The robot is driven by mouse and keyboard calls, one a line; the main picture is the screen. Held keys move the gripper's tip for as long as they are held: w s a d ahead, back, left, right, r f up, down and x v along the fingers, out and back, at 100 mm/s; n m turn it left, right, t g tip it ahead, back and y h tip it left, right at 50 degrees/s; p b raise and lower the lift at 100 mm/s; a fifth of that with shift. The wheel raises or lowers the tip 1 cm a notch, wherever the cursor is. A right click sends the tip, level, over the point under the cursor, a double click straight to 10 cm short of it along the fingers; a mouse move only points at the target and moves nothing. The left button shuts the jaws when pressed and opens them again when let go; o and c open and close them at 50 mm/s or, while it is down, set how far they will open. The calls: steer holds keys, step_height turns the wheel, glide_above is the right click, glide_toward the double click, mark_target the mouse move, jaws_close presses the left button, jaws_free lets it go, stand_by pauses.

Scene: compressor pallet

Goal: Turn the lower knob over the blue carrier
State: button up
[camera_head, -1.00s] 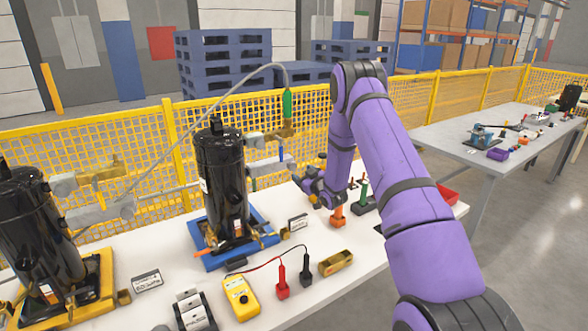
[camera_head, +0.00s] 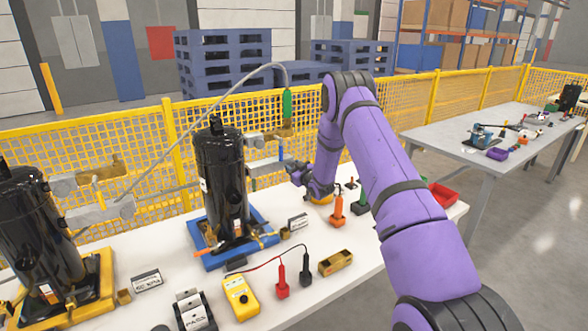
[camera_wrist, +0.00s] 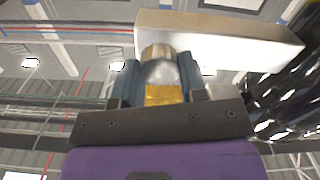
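The blue carrier (camera_head: 262,243) stands on the white table and bears a black compressor (camera_head: 220,185). Two grey blocks stick out to the compressor's right; the lower block (camera_head: 264,167) reaches to my gripper (camera_head: 304,177). In the wrist view, the underside of a pale block (camera_wrist: 220,38) lies ahead of my gripper (camera_wrist: 160,85). A brass-coloured knob (camera_wrist: 164,95) sits between the two blue-grey fingers. The fingers look apart, one on each side of it; whether either touches it is unclear. In the head view the knob is hidden at my gripper.
A hose with a green fitting (camera_head: 287,102) arches above the upper block. A second black compressor (camera_head: 35,230) stands in a yellow carrier (camera_head: 95,290) at left. A yellow meter (camera_head: 240,297), an orange-handled tool (camera_head: 338,211) and a red tray (camera_head: 444,194) are on the table. A yellow fence (camera_head: 130,150) runs behind.

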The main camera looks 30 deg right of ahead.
steer(key=shift+m, duration=0.3)
steer(key=shift+c, duration=0.4)
steer(key=m, duration=0.3)
steer(key=shift+d, duration=0.1)
steer(key=m, duration=3.4)
steer(key=shift+f+m, duration=0.2)
steer(key=shift+m, duration=0.2)
steer(key=o, duration=0.9)
